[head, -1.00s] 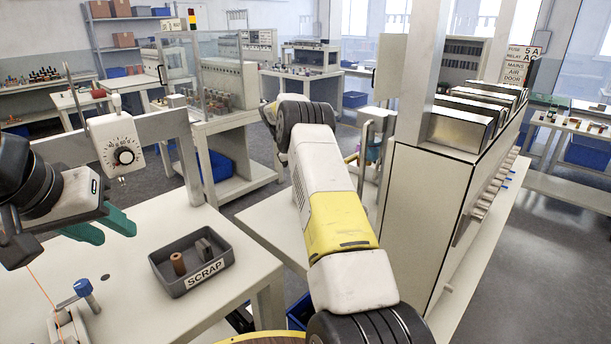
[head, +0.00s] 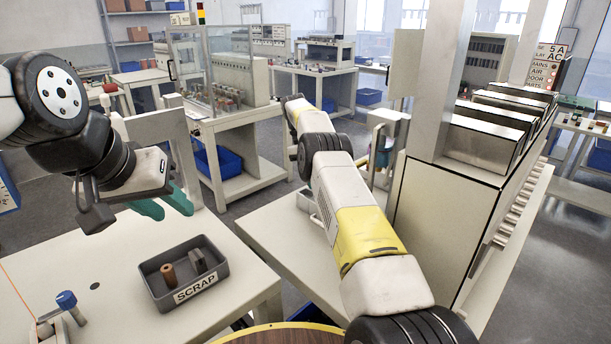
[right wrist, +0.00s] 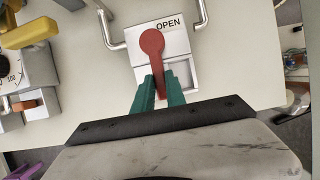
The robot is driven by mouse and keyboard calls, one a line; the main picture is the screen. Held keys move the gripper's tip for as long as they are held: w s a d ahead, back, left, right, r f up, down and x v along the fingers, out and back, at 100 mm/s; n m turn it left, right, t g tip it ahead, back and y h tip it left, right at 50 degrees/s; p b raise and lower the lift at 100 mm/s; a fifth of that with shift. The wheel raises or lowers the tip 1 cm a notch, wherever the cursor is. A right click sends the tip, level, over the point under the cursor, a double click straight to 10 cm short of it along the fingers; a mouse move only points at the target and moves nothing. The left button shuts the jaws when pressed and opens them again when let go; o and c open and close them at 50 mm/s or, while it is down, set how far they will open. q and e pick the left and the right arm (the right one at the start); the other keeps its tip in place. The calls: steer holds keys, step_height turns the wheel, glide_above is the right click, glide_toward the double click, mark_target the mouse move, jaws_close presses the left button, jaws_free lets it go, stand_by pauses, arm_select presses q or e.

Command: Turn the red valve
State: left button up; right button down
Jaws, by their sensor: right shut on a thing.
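The red valve (right wrist: 152,42) shows in the right wrist view as a round red hub with a lever pointing down the picture. It sits on a pale plate (right wrist: 176,45) marked OPEN. My right gripper (right wrist: 158,84) has its green fingers on either side of the lever and is shut on it. In the head view my right arm reaches away and its gripper is hidden. My left gripper (head: 165,206) is above the table at the left, green fingers apart and empty.
A grey SCRAP tray (head: 184,276) holding small parts stands on the white table (head: 115,270) below my left gripper. A blue-topped post (head: 68,303) is at the table's front left. In the right wrist view, a yellow handle (right wrist: 30,31) and a metal pipe (right wrist: 107,28) are near the valve.

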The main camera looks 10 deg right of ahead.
stand_by(0.4)
steer(key=c, duration=1.4)
jaws_free()
steer(key=shift+o, duration=0.2)
steer(key=shift+r, duration=0.15)
